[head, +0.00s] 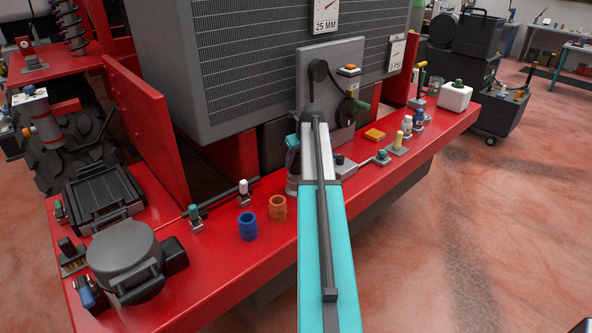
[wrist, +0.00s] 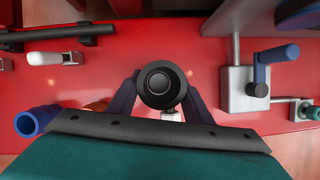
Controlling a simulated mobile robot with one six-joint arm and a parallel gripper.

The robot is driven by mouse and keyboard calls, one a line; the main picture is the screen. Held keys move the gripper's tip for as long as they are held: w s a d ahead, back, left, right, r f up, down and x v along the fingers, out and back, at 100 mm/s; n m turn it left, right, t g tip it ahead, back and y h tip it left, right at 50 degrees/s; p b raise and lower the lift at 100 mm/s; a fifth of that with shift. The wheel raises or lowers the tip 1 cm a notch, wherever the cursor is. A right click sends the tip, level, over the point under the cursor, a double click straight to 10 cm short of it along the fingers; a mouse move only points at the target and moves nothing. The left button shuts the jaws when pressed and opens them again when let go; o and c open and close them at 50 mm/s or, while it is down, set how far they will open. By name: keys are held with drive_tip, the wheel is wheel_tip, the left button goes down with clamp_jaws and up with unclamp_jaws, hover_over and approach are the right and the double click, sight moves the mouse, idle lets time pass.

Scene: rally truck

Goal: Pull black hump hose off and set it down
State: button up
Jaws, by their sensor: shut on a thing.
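The black hump hose (wrist: 162,86) shows end-on in the wrist view as a round black piece with a ring inside. The two dark fingers of my gripper (wrist: 160,94) are shut on it from either side. It is over the red shelf (wrist: 215,75); I cannot tell whether it touches anything below. In the head view my gripper (head: 293,165) is at the shelf, partly behind my own arm, and the hose is mostly hidden there.
A blue sleeve (head: 248,226) and an orange sleeve (head: 277,208) stand left of my gripper. A dark rod (head: 222,197) lies along the shelf. A grey plate (head: 335,85) stands behind. A lever fixture (wrist: 250,87) is to the right. Bare red shelf lies in front of the sleeves.

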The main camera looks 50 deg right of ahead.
drive_tip(key=shift+r+p, duration=0.65)
drive_tip(key=shift+r, duration=0.5)
idle(0.4)
drive_tip(key=shift+r+p, duration=1.3)
drive_tip(key=shift+r, duration=0.6)
